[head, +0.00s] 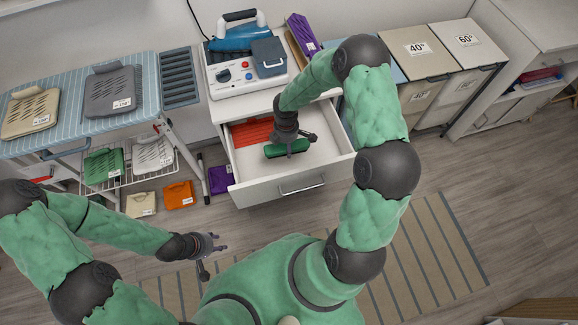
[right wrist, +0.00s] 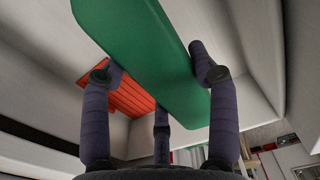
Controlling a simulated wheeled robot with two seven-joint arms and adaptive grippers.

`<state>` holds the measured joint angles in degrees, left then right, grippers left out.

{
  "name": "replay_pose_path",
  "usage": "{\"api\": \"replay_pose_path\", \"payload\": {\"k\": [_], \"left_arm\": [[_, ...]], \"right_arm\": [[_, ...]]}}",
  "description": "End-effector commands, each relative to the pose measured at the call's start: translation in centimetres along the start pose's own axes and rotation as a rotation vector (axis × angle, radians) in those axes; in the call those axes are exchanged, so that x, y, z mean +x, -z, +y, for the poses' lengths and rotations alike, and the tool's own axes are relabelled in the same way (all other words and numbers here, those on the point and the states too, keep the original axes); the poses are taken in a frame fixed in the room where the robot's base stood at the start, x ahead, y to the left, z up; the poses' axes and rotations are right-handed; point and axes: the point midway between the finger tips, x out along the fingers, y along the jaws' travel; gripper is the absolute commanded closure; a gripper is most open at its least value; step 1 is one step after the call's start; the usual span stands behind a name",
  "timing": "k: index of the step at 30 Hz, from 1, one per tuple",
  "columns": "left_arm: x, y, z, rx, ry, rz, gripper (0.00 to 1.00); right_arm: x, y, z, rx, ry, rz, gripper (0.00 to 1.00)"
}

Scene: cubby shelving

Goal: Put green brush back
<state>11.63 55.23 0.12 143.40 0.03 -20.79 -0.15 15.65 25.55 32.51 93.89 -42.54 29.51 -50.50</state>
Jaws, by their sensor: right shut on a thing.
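The green brush (head: 273,151) is a dark green block-like piece inside the open white drawer (head: 240,190). In the right wrist view the brush (right wrist: 150,55) shows as a long smooth green shape between the fingers. My right gripper (head: 292,147) is shut on it from above, fingers on both sides (right wrist: 160,85). I cannot tell whether the brush touches the drawer floor. My left gripper (head: 212,250) is empty, its fingers spread, low over the floor in front of the drawer.
An orange-red slatted piece (head: 252,132) lies at the drawer's back left. A blue iron (head: 238,38) sits on a unit above the drawer. An ironing table (head: 80,130) with folded cloths stands left; laundry bins (head: 415,62) stand right. The drawer's front right is clear.

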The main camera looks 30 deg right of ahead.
Motion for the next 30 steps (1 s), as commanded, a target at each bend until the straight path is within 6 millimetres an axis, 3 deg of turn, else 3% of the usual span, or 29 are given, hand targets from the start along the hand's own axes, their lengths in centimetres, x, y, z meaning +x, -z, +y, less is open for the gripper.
{"api": "replay_pose_path", "payload": {"k": [8,15,27,30], "left_arm": [[0.8,0.0,-0.3,0.000,0.000,-0.001,0.60],[2.3,0.0,-0.8,0.000,0.000,-0.001,0.60],[3.7,0.1,-1.3,0.000,0.000,-0.001,0.60],[3.7,0.1,-1.3,0.000,0.000,-0.001,0.60]], "right_arm": [[2.8,-0.4,-0.1,-0.072,0.002,0.004,0.71],[6.9,-0.4,0.0,-0.069,0.000,0.003,0.71],[11.0,-0.4,0.0,-0.069,0.000,0.004,0.71],[11.2,-0.4,0.0,-0.069,-0.002,0.003,0.71]]}}
